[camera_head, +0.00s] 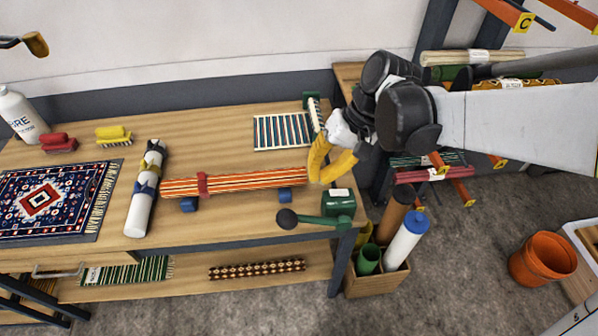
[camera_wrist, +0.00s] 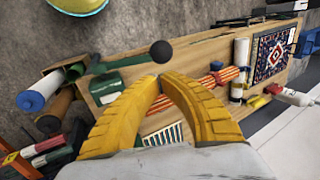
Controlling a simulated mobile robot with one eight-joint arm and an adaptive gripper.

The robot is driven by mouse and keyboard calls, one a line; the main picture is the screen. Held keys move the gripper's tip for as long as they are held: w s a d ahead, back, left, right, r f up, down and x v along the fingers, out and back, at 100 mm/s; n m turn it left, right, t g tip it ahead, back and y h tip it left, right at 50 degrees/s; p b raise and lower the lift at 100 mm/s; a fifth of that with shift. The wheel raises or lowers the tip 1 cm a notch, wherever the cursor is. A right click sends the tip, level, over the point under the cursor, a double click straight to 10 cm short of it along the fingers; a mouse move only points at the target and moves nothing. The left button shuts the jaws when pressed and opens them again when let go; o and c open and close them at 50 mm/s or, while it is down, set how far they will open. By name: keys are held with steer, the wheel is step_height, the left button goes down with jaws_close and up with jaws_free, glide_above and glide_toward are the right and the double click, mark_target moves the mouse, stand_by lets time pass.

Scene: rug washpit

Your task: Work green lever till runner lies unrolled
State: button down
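The green lever is a crank arm (camera_head: 312,220) with a dark ball knob (camera_head: 287,219), fixed to a green housing (camera_head: 338,203) at the bench's front right corner. In the wrist view the knob (camera_wrist: 161,52) shows just beyond my fingertips, apart from them. A striped runner (camera_head: 284,131) lies partly flat at the back right of the bench; its right end is rolled up (camera_head: 316,113) by a green bracket (camera_head: 311,100). My gripper (camera_head: 320,181) has yellow fingers with tips together and nothing between them (camera_wrist: 160,80). It hides part of the bench between bracket and housing.
An orange striped roll (camera_head: 240,183) with a red strap rests on blue blocks left of my gripper. A white tied roll (camera_head: 145,192) and a patterned rug (camera_head: 50,203) lie farther left. A box of tubes (camera_head: 376,281) stands on the floor, right of the bench.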

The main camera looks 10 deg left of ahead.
mark_target(289, 214)
steer(key=b+x, duration=0.4)
steer(key=x, duration=1)
steer(key=shift+f, duration=0.1)
steer(key=shift+s+a+f+h+b, duration=0.25)
steer(key=shift+a+f+h+b, duration=0.55)
steer(key=shift+f, duration=0.25)
steer(key=f+h+b, duration=0.1)
steer(key=f+b, duration=0.1)
steer(key=f, duration=0.1)
steer(key=a+f+h+b, duration=0.1)
steer(key=f+b, duration=0.1)
steer(key=f+t+h+b, duration=0.1)
steer(key=f+b, duration=0.1)
steer(key=f, duration=0.1)
steer(key=shift+s+a+f, duration=0.15)
steer(key=shift+a+f, duration=0.05)
steer(key=shift+f, duration=0.2)
steer(key=shift+d+f+b, duration=0.15)
steer(key=shift+f+b, duration=0.65)
steer(key=shift+f, duration=0.35)
